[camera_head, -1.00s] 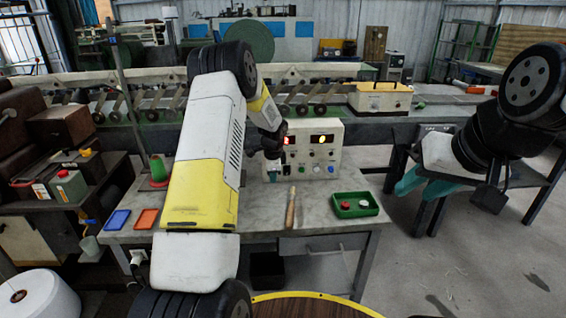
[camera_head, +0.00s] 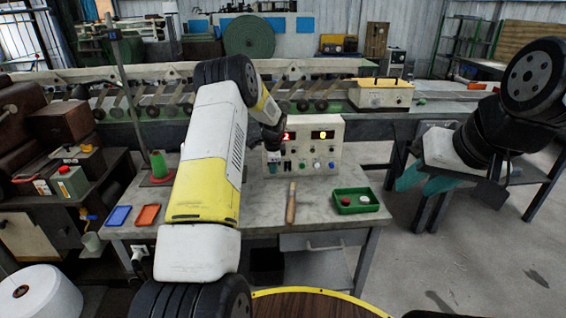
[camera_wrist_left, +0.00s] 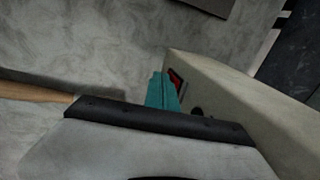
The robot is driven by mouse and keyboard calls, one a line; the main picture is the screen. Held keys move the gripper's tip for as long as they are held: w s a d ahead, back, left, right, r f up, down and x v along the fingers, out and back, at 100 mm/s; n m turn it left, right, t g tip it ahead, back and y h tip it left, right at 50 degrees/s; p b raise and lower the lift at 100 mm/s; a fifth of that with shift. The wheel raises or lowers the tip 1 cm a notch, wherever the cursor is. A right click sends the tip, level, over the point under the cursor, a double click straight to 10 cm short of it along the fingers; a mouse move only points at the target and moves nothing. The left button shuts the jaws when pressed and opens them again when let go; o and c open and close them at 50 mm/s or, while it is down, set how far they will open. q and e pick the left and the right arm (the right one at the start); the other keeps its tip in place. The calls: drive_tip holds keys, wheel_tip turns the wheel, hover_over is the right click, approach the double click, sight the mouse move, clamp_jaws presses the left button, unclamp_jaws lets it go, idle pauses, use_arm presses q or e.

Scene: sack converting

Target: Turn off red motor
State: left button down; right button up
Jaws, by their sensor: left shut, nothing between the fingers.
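A cream control box (camera_head: 335,160) stands at the back of the grey worktable, with a red-lit display (camera_head: 289,136), a yellow-lit display (camera_head: 322,134) and small knobs and buttons on its front. My left arm reaches over the table, and my left gripper (camera_head: 276,168) is shut and empty at the box's lower left front. In the left wrist view its teal fingertips (camera_wrist_left: 162,92) are beside a red switch (camera_wrist_left: 177,82) on the box face; contact cannot be told. My left wrist partly hides the red display. My right gripper (camera_head: 424,182) is open and empty at the right.
A conveyor line runs behind. Open floor is at right.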

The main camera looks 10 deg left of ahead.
use_arm(q)
drive_tip(key=shift+r, duration=0.1)
drive_tip(key=shift+r, duration=0.8)
